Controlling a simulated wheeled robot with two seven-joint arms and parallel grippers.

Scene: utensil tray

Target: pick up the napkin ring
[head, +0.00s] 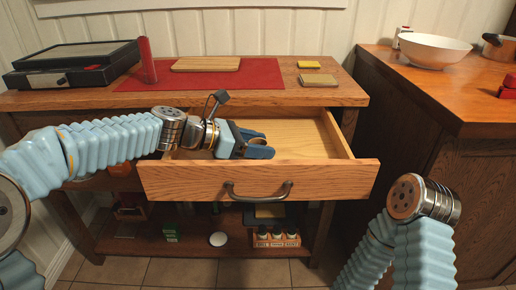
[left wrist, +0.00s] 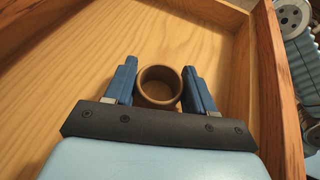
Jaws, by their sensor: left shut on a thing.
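The napkin ring (left wrist: 158,101) is a short brown round ring. In the left wrist view it stands on the light wooden floor of the open drawer (head: 262,182), with its opening facing up. My left gripper (head: 264,144) reaches into the drawer from the left. In the left wrist view its two blue fingers (left wrist: 160,69) are on either side of the ring, shut on it.
The drawer's front panel with its dark handle (head: 258,192) and its side walls surround my left gripper. The rest of the drawer floor looks bare. Above are a red mat (head: 220,80), a wooden board (head: 206,64) and a red cylinder (head: 147,60). A counter with a white bowl (head: 433,50) stands right.

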